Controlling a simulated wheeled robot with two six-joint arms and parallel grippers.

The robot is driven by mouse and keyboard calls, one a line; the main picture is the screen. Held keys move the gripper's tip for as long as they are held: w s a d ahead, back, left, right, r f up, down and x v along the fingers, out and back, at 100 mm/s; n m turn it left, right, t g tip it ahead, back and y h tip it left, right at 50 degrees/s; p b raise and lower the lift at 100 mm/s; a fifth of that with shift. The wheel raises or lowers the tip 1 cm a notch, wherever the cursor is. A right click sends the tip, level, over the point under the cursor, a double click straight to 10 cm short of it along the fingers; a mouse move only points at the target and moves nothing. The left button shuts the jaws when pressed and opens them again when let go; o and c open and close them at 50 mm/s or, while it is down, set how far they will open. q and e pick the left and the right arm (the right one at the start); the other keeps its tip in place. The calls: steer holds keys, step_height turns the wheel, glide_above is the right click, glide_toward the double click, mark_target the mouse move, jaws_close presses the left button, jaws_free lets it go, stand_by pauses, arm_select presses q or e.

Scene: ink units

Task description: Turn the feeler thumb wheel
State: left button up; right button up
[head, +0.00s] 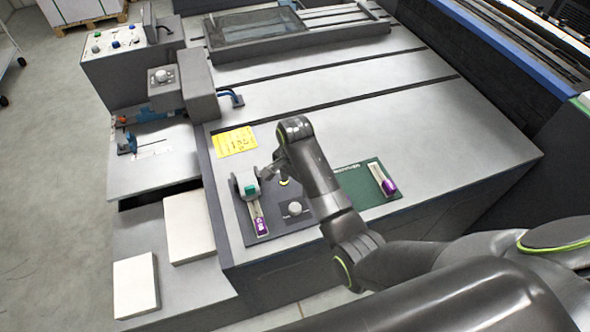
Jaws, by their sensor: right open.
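My right arm reaches in from the lower right. Its gripper (268,176) is small and dark, open, over the far part of a dark panel (280,226) on the machine's front corner. Close to its left is a grey unit with a green part (250,190). A pale strip with a purple end (261,226) runs down from that unit. A round grey knob (294,208) sits on the panel to the right, and a small yellow-marked part (283,182) shows beside my arm. I cannot tell which part is the feeler thumb wheel. My left gripper is not in view.
A green plate (377,209) with a purple-ended strip (388,186) lies right of my forearm. A yellow label (235,141) lies behind the panel. Pale blocks (136,285) sit on the lower left ledge. A grey box unit (198,84) rises at the back left. The grey top at right is clear.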

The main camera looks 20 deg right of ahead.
step_height(320, 180, up, 6)
steer(key=shift+f, duration=0.1)
stand_by(1.3)
